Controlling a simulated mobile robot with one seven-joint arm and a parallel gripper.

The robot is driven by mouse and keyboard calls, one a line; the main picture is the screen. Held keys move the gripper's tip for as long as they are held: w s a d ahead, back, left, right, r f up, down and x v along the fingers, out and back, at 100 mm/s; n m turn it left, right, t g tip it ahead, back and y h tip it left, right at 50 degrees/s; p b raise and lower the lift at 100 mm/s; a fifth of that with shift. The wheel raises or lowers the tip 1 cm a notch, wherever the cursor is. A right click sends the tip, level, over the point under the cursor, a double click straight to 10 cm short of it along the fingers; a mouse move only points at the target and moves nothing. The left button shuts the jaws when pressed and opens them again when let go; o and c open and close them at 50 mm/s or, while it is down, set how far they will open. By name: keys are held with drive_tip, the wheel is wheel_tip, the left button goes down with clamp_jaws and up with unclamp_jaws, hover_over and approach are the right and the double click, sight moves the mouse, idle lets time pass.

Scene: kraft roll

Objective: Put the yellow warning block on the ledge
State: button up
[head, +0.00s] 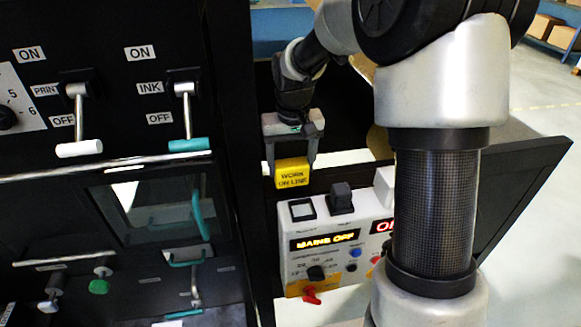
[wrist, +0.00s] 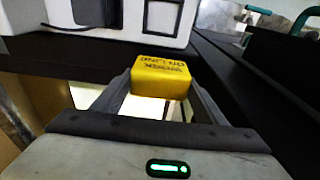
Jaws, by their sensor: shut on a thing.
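The yellow warning block (head: 292,173), marked "WORK ON LINE", is between the fingers of my gripper (head: 290,161). My gripper points down and is shut on the block, which hangs above the control box (head: 338,226). In the wrist view the block (wrist: 162,78) sits at the fingertips (wrist: 160,86), with its lettering upside down. The control box (wrist: 140,12) shows beyond it. I cannot tell for certain which surface is the ledge; a dark flat strip (wrist: 245,75) runs past the block on the right in the wrist view.
The control box has a "MAINS OFF" display, a black switch (head: 340,198) and several knobs. The black machine panel at left carries a white-handled print lever (head: 79,125) and a teal-handled ink lever (head: 188,120). Open floor (head: 540,95) lies at far right.

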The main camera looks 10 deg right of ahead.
sight(292, 167)
drive_tip(key=shift+f, duration=0.9)
drive_tip(key=shift+f, duration=0.1)
drive_tip(key=o, duration=1.1)
drive_tip(key=shift+o, duration=0.2)
drive_tip(key=r, duration=0.4)
drive_tip(key=s+r, duration=0.1)
drive_tip(key=r, duration=0.7)
drive_tip(key=shift+s+r+p, duration=0.1)
drive_tip(key=shift+s+p, duration=0.15)
drive_tip(key=shift+p, duration=0.15)
